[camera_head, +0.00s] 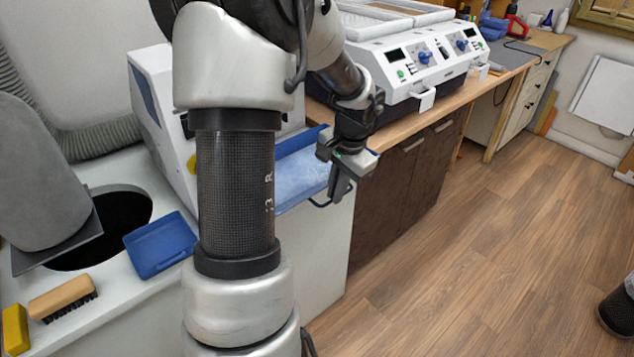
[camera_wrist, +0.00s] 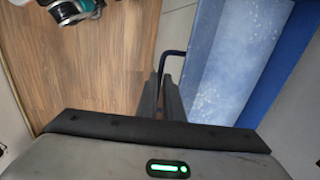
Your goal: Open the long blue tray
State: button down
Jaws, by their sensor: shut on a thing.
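The long blue tray (camera_head: 300,178) sits beside the white machine on the counter, partly hidden behind my arm. Its inside is pale blue and speckled, and it fills the right part of the wrist view (camera_wrist: 235,60). A thin dark handle (camera_head: 319,204) sticks out at its front end; it also shows in the wrist view (camera_wrist: 173,53). My gripper (camera_head: 339,190) points down at the tray's front end, with its fingers (camera_wrist: 165,85) closed on the handle. The exact contact is partly hidden by the fingers.
A small blue tray (camera_head: 160,245), a brush (camera_head: 62,298) and a yellow block (camera_head: 15,330) lie on the white counter near a round dark opening (camera_head: 120,225). A white twin-panel machine (camera_head: 425,60) stands on the wooden bench.

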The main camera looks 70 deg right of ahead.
jog(key=s, duration=0.1)
jog(key=s+a, duration=0.1)
jog(key=s, duration=0.1)
jog(key=shift+a+r, duration=0.1)
jog(key=shift+a, duration=0.2)
jog(key=c, duration=2.2)
grip_release()
jog(key=s+r, duration=0.1)
jog(key=r, duration=0.4)
jog(key=a+r+p, duration=0.1)
jog(key=r, duration=0.5)
jog(key=s+r+p, duration=0.1)
jog(key=r, duration=0.5)
jog(key=shift+s+a, duration=0.3)
jog(key=shift+a, duration=0.1)
